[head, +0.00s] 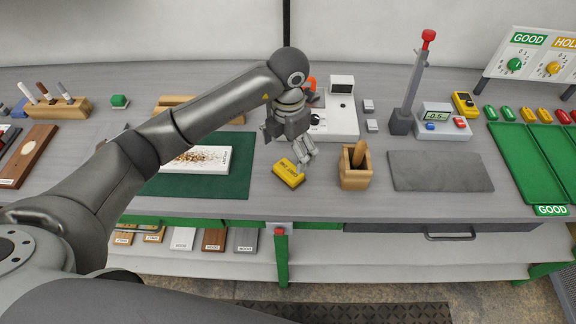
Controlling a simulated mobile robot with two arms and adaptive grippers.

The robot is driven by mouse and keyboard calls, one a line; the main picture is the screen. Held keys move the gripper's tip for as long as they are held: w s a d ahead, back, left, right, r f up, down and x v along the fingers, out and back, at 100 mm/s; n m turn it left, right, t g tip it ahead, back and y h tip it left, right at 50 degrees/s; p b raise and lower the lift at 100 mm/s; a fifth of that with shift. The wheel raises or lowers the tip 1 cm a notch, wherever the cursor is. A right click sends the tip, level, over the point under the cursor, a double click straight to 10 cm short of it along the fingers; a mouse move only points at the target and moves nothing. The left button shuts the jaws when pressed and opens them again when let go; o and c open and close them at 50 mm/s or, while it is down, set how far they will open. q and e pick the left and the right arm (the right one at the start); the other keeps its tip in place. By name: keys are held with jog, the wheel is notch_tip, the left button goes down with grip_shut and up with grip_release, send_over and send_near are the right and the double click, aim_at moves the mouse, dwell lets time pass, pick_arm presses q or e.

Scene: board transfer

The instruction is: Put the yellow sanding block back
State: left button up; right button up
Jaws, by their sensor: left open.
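The yellow sanding block (289,173) lies tilted at an angle on the grey bench top, just right of the dark green mat (240,178). It has dark lettering on its top. My left gripper (306,161) reaches in from the left above the bench and is open. Its fingers are just above and to the right of the block, with nothing between them. I cannot tell whether a finger touches the block. My right gripper is not in view.
A wooden holder (356,178) stands close right of the gripper. A white board with brown specks (195,159) lies on the mat. A grey slab (438,171) and a digital gauge (441,122) are further right. The bench's front edge is near the block.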

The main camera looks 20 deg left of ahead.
pick_arm(q)
jog(key=shift+r+b, duration=0.35)
jog(key=shift+r, duration=1.5)
